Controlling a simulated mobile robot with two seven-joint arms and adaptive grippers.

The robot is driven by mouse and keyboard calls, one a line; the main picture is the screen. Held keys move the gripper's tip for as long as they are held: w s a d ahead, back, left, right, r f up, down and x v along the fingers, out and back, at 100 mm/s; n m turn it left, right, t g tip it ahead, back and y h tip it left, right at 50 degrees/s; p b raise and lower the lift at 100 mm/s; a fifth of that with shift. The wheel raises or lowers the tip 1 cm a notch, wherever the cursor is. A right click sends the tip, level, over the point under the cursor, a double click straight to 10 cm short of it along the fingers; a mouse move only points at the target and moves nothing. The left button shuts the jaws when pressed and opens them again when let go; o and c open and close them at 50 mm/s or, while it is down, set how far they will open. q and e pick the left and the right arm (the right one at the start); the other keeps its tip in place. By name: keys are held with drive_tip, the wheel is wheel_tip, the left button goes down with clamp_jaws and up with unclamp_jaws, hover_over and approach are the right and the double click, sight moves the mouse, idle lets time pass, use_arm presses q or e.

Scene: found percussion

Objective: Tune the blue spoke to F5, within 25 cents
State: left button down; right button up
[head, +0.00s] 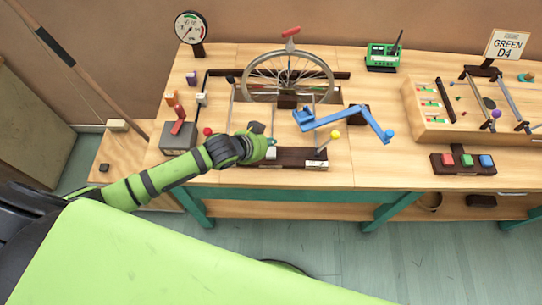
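A spoked wheel (289,75) stands upright in a dark frame at the back middle of the bench. Its spokes are thin, and I cannot pick out a blue one. A red piece (290,32) sits at the top of the wheel. A blue crank-shaped arm (340,122) lies in front of the wheel, to the right. My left gripper (268,147) is at the dark base bar (300,158) in front of the wheel, beside a small pale block. Whether its fingers are open or touching anything is too small to tell. My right gripper is not in view.
A round dial gauge (190,27) stands at the back left. A yellow knob (336,134) and a red knob (208,131) flank the base bar. At the right are a wooden box (425,128), coloured buttons (467,161) and a sign (508,44) reading "GREEN D4".

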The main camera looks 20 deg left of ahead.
sight(274, 149)
use_arm(q)
drive_tip(key=shift+f+b, duration=0.4)
drive_tip(key=shift+f, duration=0.65)
idle(0.6)
drive_tip(key=shift+f, duration=0.4)
drive_tip(key=shift+f+b, duration=0.35)
drive_tip(key=shift+f, duration=0.25)
idle(0.5)
drive_tip(key=shift+r, duration=0.1)
drive_tip(key=shift+r+p, duration=0.9)
drive_tip(key=shift+p, duration=0.2)
wheel_tip(274, 149, up, 5)
drive_tip(key=p, duration=0.5)
drive_tip(key=shift+r+p, duration=0.1)
drive_tip(key=shift+p, duration=0.2)
